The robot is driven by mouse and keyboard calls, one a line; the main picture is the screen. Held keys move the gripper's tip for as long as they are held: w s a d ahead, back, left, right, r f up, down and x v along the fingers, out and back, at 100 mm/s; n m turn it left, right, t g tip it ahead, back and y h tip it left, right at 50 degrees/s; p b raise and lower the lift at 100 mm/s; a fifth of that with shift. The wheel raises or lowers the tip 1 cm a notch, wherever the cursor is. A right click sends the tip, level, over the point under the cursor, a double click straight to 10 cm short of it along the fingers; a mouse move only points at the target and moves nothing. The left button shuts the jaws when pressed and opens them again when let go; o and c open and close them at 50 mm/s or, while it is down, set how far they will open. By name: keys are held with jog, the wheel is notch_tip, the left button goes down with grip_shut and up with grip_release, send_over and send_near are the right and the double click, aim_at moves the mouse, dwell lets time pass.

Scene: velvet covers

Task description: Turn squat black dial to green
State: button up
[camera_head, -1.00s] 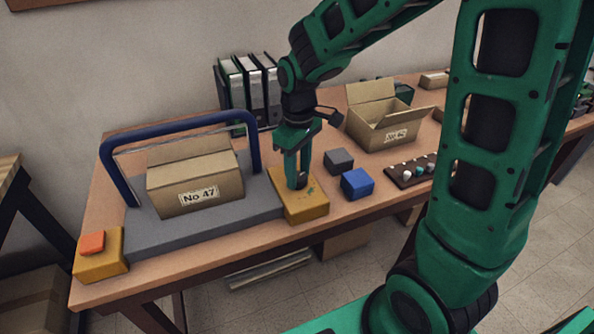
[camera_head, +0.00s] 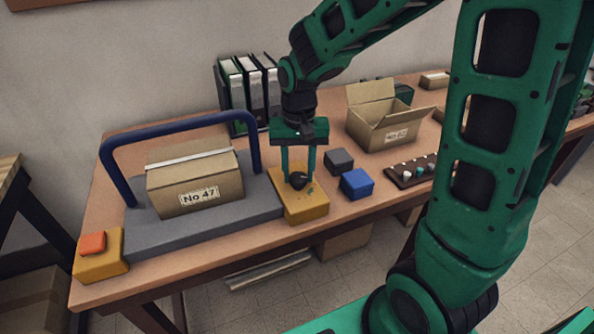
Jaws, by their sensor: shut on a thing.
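The squat black dial (camera_head: 299,181) sits on top of a yellow box (camera_head: 303,207) at the table's front, right of the grey platform. Small green marks show on the box top just right of the dial. My gripper (camera_head: 299,178) points down over the box, with its two green fingers on either side of the dial, shut on it. The fingertips partly hide the dial, and I cannot tell exactly which way it points.
A blue box (camera_head: 357,184) and a dark grey box (camera_head: 339,161) stand close right of the yellow box. A blue arch (camera_head: 180,131) spans a carton (camera_head: 196,183) at left. An open carton (camera_head: 385,125) and binders (camera_head: 248,90) stand behind.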

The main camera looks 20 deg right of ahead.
aim_at(298, 175)
jog(key=shift+w+r+m, duration=0.15)
jog(key=shift+w+m, duration=0.05)
jog(key=shift+m, duration=1.4)
jog(key=o, duration=1)
jog(key=shift+o, duration=0.2)
jog(key=shift+s, duration=0.1)
notch_tip(298, 175, up, 11)
jog(key=shift+f, duration=0.2)
